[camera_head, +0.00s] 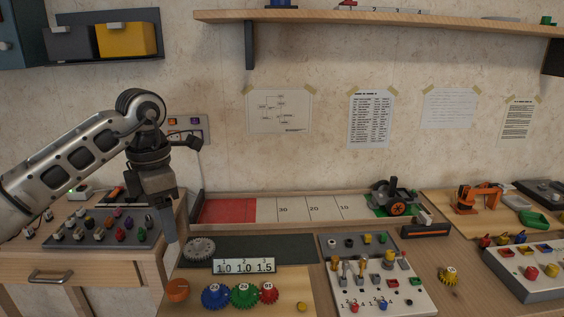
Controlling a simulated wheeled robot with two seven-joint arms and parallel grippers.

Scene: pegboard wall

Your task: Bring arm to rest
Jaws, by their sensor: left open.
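My left arm comes in from the left, bends at a high elbow, and its gripper (167,228) hangs down with the fingers pointing at the table. The gripper is open and I see nothing held between its fingers. It hovers to the left of a grey gear (199,249), close to the right edge of the left cabinet with its board of coloured parts (104,228). The gap between the fingers is hard to see from this side. My right gripper is not in view.
Coloured gears (243,295) and a number plate (244,266) lie on the table, with an orange knob (177,290) below the gripper. A marked lane (325,207) and a pegged board (376,275) stand further right. A wall shelf (400,25) runs overhead.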

